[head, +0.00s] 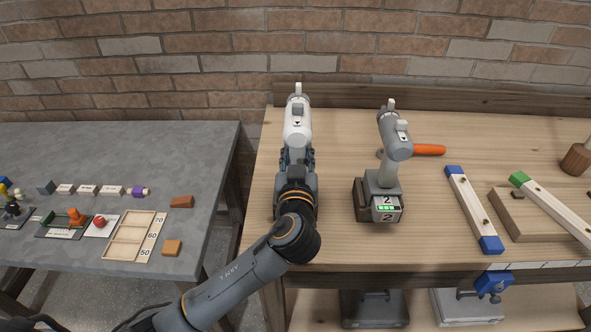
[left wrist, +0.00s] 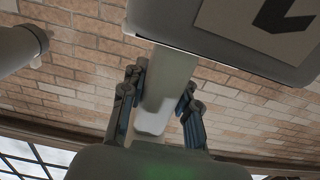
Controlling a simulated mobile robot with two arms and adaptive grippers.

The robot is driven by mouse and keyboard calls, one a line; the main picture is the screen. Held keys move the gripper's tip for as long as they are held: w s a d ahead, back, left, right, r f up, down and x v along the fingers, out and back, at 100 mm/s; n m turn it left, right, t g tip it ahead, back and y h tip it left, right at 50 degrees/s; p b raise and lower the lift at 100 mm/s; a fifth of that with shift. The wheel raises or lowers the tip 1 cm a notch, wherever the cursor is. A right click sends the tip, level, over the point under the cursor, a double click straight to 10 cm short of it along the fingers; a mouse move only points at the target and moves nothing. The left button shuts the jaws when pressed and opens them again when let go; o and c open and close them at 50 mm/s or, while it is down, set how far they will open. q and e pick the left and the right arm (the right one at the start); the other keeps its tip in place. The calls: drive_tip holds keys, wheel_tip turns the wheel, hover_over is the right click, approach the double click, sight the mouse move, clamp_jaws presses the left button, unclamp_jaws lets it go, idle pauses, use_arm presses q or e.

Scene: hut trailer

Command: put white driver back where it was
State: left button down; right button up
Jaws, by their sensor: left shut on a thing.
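The white driver (head: 297,126) is upright over the workbench near its left end, with a dark marking on its back. My left gripper (head: 297,157) is shut on its handle; the gripper and arm hide the driver's lower part. In the left wrist view the pale handle (left wrist: 168,85) runs between the fingers of the left gripper (left wrist: 160,82), below a large block with a dark mark. Whether the driver's base touches anything is hidden. A grey driver (head: 393,138) stands upright in a dock (head: 364,203) labelled 2, to the right. My right gripper is not in view.
On the wooden workbench (head: 336,125) are an orange-handled tool (head: 428,150), two long bars with blue (head: 490,244) and green (head: 520,179) ends, and a mallet-like wooden piece (head: 577,158). A grey table (head: 160,150) with small items stands left, across a gap.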

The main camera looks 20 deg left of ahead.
use_arm(q)
drive_tip(key=shift+w+a+f, duration=0.15)
drive_tip(key=shift+w+a, duration=0.05)
wheel_tip(320, 180, down, 2)
drive_tip(key=shift+w+a+f+b, duration=0.1)
drive_tip(key=shift+a+f+b, duration=0.1)
drive_tip(key=shift+b, duration=0.7)
drive_tip(key=shift+f, duration=0.5)
drive_tip(key=shift+r, duration=0.1)
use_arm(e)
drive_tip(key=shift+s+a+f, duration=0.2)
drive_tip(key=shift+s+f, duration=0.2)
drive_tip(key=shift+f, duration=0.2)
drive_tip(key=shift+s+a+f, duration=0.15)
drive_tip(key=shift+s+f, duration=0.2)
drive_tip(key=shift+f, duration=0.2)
use_arm(q)
drive_tip(key=c, duration=1.4)
unclamp_jaws()
drive_tip(key=shift+f+b, duration=0.35)
drive_tip(key=shift+c, duration=0.2)
drive_tip(key=o, duration=0.4)
drive_tip(key=shift+d, duration=0.1)
drive_tip(key=shift+o, duration=0.2)
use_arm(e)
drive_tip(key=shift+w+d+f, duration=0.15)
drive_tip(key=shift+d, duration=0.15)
